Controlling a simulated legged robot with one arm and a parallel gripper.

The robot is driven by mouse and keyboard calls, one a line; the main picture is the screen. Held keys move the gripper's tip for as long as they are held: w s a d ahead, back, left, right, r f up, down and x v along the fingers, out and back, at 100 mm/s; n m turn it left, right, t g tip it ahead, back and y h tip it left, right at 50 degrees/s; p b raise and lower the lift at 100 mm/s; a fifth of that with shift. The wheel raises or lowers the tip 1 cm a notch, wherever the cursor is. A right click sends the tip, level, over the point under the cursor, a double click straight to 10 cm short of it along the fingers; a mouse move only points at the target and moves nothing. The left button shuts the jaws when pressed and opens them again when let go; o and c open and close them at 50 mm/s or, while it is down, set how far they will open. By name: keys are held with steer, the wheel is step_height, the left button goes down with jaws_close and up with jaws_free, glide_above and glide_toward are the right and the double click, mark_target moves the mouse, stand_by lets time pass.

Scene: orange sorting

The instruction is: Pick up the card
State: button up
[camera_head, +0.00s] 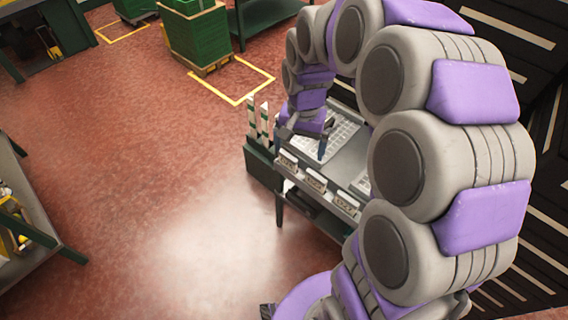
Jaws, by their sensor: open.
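My gripper (300,146) is open, its two dark fingers pointing down over the front edge of a grey workbench (349,163). Several small plates with dark markings (316,181) stand in a row along that edge, below and right of the gripper. I cannot tell which thing, if any, is the card. A white gridded panel (341,133) lies on the bench top behind the gripper. My arm hides the bench's right part.
Green and white upright pieces (258,119) stand at the bench's left end. Another table (22,205) is at the left edge. Green crates (197,38) on a pallet stand at the back. The red floor between is clear. Dark striped panels (535,150) are at right.

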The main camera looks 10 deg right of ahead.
steer(key=w+d+f+m, duration=0.25)
steer(key=w+f, duration=0.25)
steer(key=w, duration=0.5)
steer(key=m, duration=0.3)
glide_above(288, 160)
steer(key=w, duration=0.1)
step_height(288, 160, down, 5)
steer(key=shift+t, duration=0.4)
steer(key=f, duration=0.4)
steer(key=f+b, duration=0.1)
steer(key=f, duration=0.3)
steer(key=f+b, duration=0.1)
steer(key=f, duration=0.3)
steer(key=shift+w+d+f, duration=0.15)
steer(key=shift+d, duration=0.2)
steer(key=shift+a+f, duration=0.25)
steer(key=shift+f, duration=0.15)
steer(key=f, duration=0.2)
steer(key=f+b, duration=0.1)
steer(key=f, duration=0.1)
steer(key=shift+d+f, duration=0.2)
steer(key=shift+f, duration=0.2)
steer(key=shift+a+r, duration=0.1)
steer(key=shift+a, duration=0.25)
steer(key=shift+c, duration=1.2)
steer(key=shift+d, duration=0.2)
steer(key=c, duration=0.6)
